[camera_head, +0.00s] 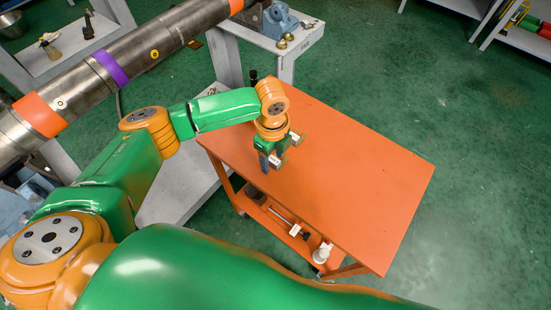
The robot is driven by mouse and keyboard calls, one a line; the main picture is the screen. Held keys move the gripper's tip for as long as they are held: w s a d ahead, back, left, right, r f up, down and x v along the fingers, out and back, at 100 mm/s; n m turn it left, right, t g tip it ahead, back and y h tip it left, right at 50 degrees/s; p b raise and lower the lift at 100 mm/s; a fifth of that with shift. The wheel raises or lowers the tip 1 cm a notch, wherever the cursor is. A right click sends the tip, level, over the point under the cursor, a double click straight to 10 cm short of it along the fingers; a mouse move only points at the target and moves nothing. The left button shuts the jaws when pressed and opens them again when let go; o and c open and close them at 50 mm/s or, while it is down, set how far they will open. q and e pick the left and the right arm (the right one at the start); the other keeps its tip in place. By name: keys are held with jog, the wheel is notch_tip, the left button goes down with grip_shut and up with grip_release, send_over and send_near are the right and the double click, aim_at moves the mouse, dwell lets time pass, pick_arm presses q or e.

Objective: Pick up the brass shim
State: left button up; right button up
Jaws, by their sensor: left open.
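My left gripper (271,163) is over the left part of the orange tabletop (365,185), fingers pointing down. It is open, and I see nothing held between its fingers. I cannot make out a brass shim on the bare part of the tabletop; the gripper and wrist hide a small patch of it. Two small brass-coloured round pieces (285,41) lie on the bench at the top, away from the gripper, and I cannot tell what they are. My right gripper is not in view.
A large steel pipe (140,55) with orange and purple bands crosses the upper left. A blue vise (279,20) stands on the grey bench (306,38) behind the orange table. A white object (322,252) sits on the table's lower shelf. The tabletop's right part is clear.

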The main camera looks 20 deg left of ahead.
pick_arm(q)
grip_shut()
